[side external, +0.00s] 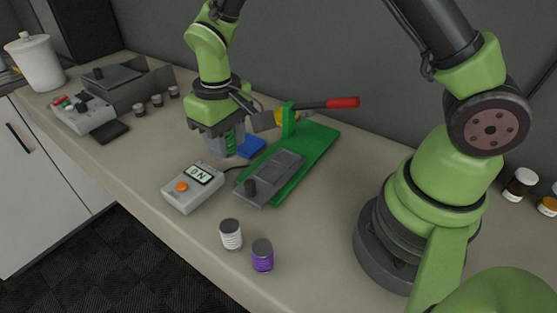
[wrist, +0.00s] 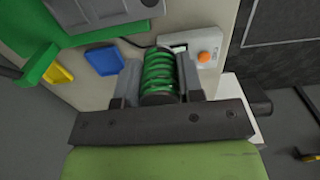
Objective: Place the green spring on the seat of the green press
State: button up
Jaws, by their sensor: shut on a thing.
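My gripper (wrist: 160,85) is shut on the green spring (wrist: 160,72), whose coils show between the two fingers in the wrist view. In the side view the spring (side external: 230,141) shows as a small green strip between the fingers, left of the green press. The green press has a green base (side external: 313,158), a grey sliding plate (side external: 277,168), a green upright (side external: 289,121) and a lever with a red handle (side external: 343,102). In the wrist view the press (wrist: 40,60) is at the upper left, apart from the spring. I cannot make out the press seat clearly.
A grey box with a display and an orange button (side external: 193,187) is in front of the press. A blue block (side external: 251,147) lies beside the press. A white-labelled jar (side external: 231,234) and a purple jar (side external: 262,255) stand near the front edge. Another device (side external: 84,114) sits at the left.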

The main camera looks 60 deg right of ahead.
jog(key=s+d+r, duration=0.1)
jog(key=s+d, duration=0.3)
jog(key=d, duration=0.8)
send_over(286, 159)
notch_tip(286, 159, down, 5)
jog(key=shift+r, duration=0.1)
jog(key=shift+f, duration=2.25)
jog(key=shift+f, duration=0.15)
jog(key=o, duration=0.9)
